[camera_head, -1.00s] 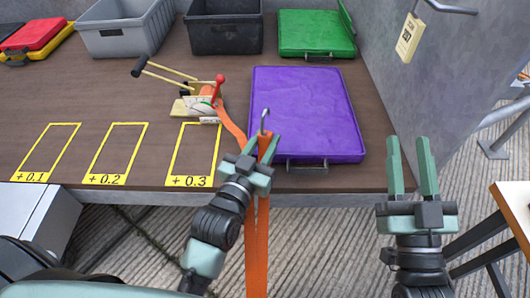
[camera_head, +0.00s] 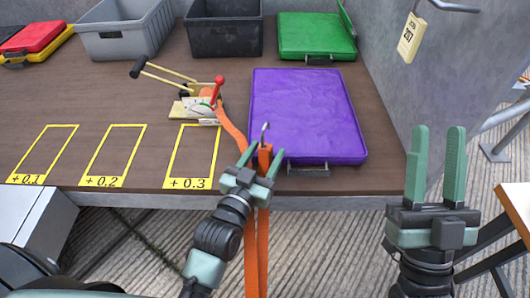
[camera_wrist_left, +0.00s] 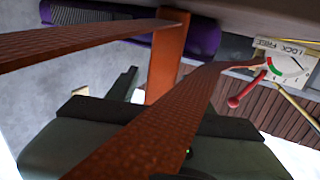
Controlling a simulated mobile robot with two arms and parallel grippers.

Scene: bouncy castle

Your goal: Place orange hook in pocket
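The orange strap (camera_head: 230,128) runs from the ratchet device on the table to my left gripper. A small metal hook (camera_head: 265,131) stands up at its orange end just beyond the fingertips. My left gripper (camera_head: 265,158) is at the table's front edge, its fingers apart on either side of the orange end; I see no clear grip. The strap hangs below it and crosses close in the left wrist view (camera_wrist_left: 170,120), hiding part of the gripper. My right gripper (camera_head: 434,160) is open and empty, right of the table. I cannot make out a pocket.
A purple case (camera_head: 305,110) lies just beyond my left gripper. The ratchet device (camera_head: 198,106) with a red lever is to its left. A green case (camera_head: 315,35), a grey bin (camera_head: 125,30) and a black bin (camera_head: 225,30) stand behind. A tag (camera_head: 411,38) hangs at the right wall.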

